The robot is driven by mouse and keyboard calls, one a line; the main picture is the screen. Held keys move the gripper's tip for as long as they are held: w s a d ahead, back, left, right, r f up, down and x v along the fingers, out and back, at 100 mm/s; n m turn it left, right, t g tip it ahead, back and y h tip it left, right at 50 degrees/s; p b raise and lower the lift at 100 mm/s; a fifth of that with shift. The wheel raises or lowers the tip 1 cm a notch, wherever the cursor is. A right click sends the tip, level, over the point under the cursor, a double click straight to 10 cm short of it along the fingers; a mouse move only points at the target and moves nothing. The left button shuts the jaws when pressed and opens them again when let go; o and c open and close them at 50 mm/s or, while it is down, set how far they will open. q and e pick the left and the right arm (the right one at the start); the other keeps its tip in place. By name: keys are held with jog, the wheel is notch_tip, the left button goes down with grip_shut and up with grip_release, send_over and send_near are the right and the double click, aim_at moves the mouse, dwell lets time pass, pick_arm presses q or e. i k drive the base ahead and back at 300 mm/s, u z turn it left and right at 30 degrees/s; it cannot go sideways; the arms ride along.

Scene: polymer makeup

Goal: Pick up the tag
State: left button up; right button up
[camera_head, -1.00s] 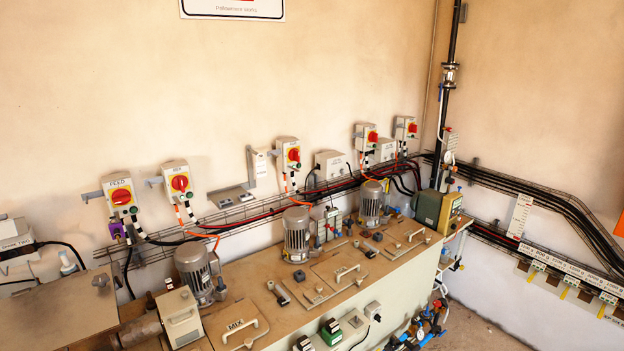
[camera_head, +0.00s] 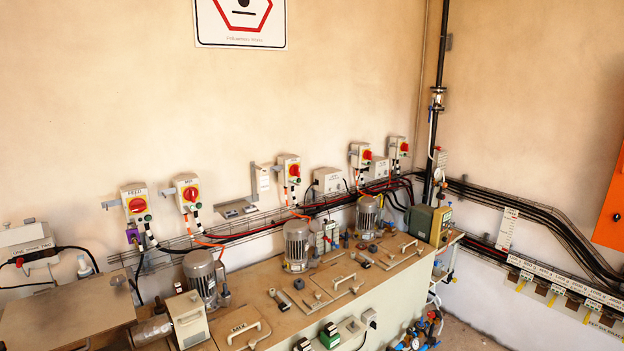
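Neither of my grippers is in view. I cannot tell which item is the tag. The print on these is too small to read.
A long brown-topped bench (camera_head: 275,290) carries motors (camera_head: 297,245), lids with handles and small boxes. Red-knobbed switch boxes (camera_head: 187,193) line the wall above a wire cable tray. An orange panel (camera_head: 611,205) is at the right edge. Some bare floor (camera_head: 470,335) shows at lower right.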

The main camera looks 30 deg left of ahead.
aim_at(264, 181)
jog(key=z, duration=0.4)
jog(key=i, duration=1.6)
jog(key=z, duration=0.05)
